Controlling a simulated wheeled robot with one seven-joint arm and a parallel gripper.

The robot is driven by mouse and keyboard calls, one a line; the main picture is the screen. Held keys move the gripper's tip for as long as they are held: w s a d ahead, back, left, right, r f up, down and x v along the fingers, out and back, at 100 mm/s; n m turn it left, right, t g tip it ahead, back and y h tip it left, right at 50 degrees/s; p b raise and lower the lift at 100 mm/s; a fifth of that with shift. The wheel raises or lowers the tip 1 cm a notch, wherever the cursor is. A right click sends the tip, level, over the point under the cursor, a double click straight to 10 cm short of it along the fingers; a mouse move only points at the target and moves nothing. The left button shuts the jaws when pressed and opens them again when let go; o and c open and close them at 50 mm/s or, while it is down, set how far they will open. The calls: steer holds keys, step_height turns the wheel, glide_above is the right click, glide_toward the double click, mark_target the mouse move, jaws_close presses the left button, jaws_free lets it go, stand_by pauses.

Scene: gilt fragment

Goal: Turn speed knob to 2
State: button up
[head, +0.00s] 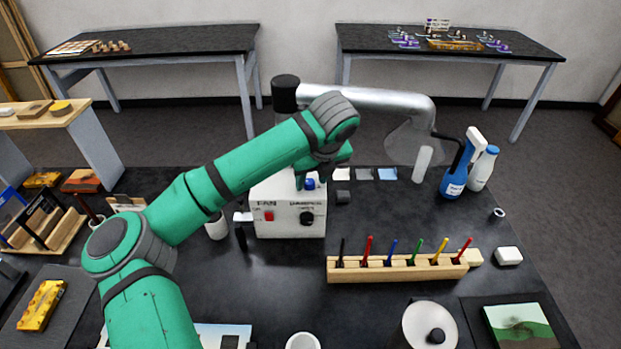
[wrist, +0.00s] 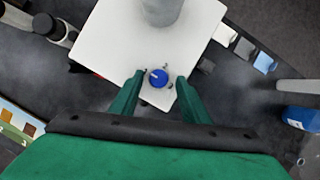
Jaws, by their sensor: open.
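The white fan control box (head: 275,228) stands on the black bench. A blue knob (head: 310,184) sits on its top; the wrist view shows the same blue knob (wrist: 158,79) with a pale pointer line and small marks around it. My gripper (head: 311,179) points down over the box top. In the wrist view my open gripper (wrist: 160,76) has one finger on each side of the blue knob, with gaps showing. A black knob (head: 306,218) and a red switch (head: 269,216) are on the box front. The numbers around the blue knob are too small to read.
A metal duct (head: 370,98) with a clear hood runs behind the box. A wooden rack (head: 400,269) of coloured tools stands in front at the right. A white cup (head: 217,226) is left of the box. A blue bottle (head: 454,182) stands at the right.

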steer(key=shift+a, duration=0.1)
steer(key=c, duration=1)
steer(key=shift+a, duration=0.15)
steer(key=shift+w+a+r+m+h, duration=0.1)
steer(key=shift+m+h, duration=0.15)
steer(key=shift+m, duration=0.3)
steer(key=shift+a+m+h, duration=0.1)
steer(key=shift+m+h, duration=0.15)
steer(key=shift+m, duration=0.3)
steer(key=m+h, duration=0.1)
steer(key=m, duration=0.1)
steer(key=m+h, duration=0.1)
steer(key=m, duration=0.2)
steer(key=shift+a, duration=0.2)
steer(key=m+h, duration=0.1)
steer(key=m, duration=0.2)
steer(key=m+h, duration=0.1)
steer(key=m, duration=0.1)
steer(key=shift+w+a+m+g, duration=0.15)
steer(key=shift+m+g, duration=0.25)
steer(key=shift+w+m+g+h, duration=0.15)
steer(key=shift+m+g, duration=0.25)
steer(key=shift+m, duration=0.75)
steer(key=shift+s+m+g+h, duration=0.1)
steer(key=shift+m+g+h, duration=0.25)
steer(key=shift+m, duration=0.8)
steer(key=shift+w+a, duration=0.1)
